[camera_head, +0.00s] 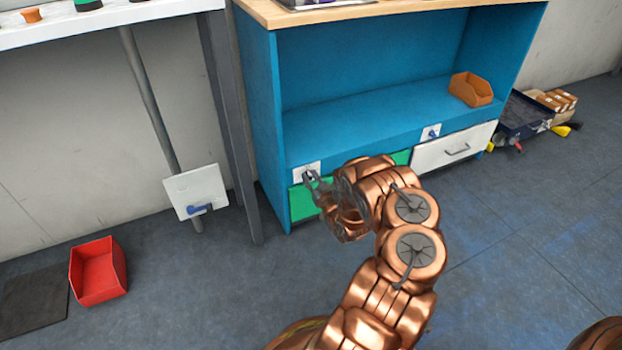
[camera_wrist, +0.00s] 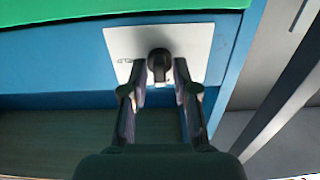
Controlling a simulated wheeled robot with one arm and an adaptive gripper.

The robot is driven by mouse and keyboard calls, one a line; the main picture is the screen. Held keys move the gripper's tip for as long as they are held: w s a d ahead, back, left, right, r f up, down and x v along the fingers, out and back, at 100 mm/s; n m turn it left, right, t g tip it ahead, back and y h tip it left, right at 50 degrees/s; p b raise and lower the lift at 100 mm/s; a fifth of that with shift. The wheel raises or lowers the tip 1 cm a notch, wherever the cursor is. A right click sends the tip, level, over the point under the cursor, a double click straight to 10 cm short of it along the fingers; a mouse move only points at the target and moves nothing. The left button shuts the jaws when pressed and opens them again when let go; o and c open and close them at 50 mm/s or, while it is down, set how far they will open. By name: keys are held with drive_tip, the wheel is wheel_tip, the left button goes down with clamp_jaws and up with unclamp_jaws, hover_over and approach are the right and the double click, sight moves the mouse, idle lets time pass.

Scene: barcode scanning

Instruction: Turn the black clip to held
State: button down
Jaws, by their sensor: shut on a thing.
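The black clip (camera_wrist: 159,58) is mounted on a white plate (camera_wrist: 118,40) on the front of the blue cabinet. In the head view the same plate (camera_head: 299,171) sits at the cabinet's left end, above a green drawer front. My gripper (camera_wrist: 160,82) is at the clip, with one finger on each side of its lever, shut on it. In the head view my gripper (camera_head: 313,181) reaches the plate from the front and hides most of the clip. Small marks on the plate, left of the clip in the wrist view, are too small to read.
A blue clip (camera_head: 433,133) sits on another cabinet plate, and a second blue clip (camera_head: 201,209) on a white board at left. A white drawer (camera_head: 440,152) is shut. A red bin (camera_head: 99,272) stands on the floor. A table leg (camera_head: 232,140) stands left of the cabinet.

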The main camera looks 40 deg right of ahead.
drive_tip(key=shift+m, duration=0.3)
drive_tip(key=m+p, duration=0.4)
drive_tip(key=m, duration=0.2)
drive_tip(key=shift+r, duration=0.15)
drive_tip(key=m+p, duration=0.2)
drive_tip(key=shift+d+m, duration=0.1)
drive_tip(key=shift+m, duration=0.2)
drive_tip(key=m, duration=0.1)
drive_tip(key=m+p, duration=0.1)
drive_tip(key=m, duration=0.2)
drive_tip(key=shift+f+m+p, duration=0.3)
drive_tip(key=shift+p, duration=0.1)
drive_tip(key=shift+s+f+m, duration=0.1)
drive_tip(key=shift+m, duration=1.8)
drive_tip(key=c, duration=1.2)
unclamp_jaws()
drive_tip(key=shift+d, duration=0.1)
